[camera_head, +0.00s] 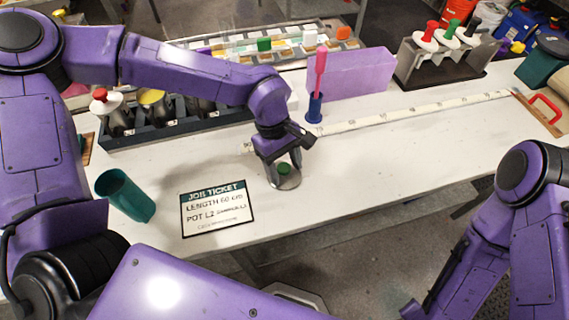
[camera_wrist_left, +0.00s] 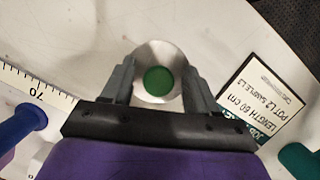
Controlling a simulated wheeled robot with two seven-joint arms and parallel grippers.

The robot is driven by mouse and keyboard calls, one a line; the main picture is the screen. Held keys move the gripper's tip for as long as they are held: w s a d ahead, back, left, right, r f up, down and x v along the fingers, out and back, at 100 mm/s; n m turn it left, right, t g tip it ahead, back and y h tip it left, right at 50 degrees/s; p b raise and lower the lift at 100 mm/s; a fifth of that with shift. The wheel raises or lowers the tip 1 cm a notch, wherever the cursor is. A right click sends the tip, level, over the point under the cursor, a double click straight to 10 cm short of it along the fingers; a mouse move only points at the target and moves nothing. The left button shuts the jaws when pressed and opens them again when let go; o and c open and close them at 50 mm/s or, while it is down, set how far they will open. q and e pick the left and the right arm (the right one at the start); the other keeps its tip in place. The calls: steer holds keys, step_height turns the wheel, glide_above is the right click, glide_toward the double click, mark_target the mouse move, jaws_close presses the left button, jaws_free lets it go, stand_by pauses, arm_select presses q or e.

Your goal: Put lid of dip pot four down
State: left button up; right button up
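I cannot tell whether the lid rests on the table. The dark rack of dip pots (camera_head: 190,126) stands at the left; my left arm hides part of it. My right gripper is out of view.
A job ticket (camera_head: 217,209) and a green cup (camera_head: 125,194) are left of the lid. A blue holder (camera_head: 315,107) with a pink-handled tool stands behind it, near a measuring tape (camera_head: 420,110). A purple block (camera_head: 350,72) and a rack of lidded containers (camera_head: 445,62) are farther back.

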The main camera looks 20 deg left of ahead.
arm_select(q)
steer(key=shift+w, duration=0.1)
steer(key=shift+a+r, duration=0.1)
steer(key=shift+r, duration=0.25)
steer(key=b+v, duration=0.1)
steer(key=v, duration=1)
steer(key=shift+r, duration=0.3)
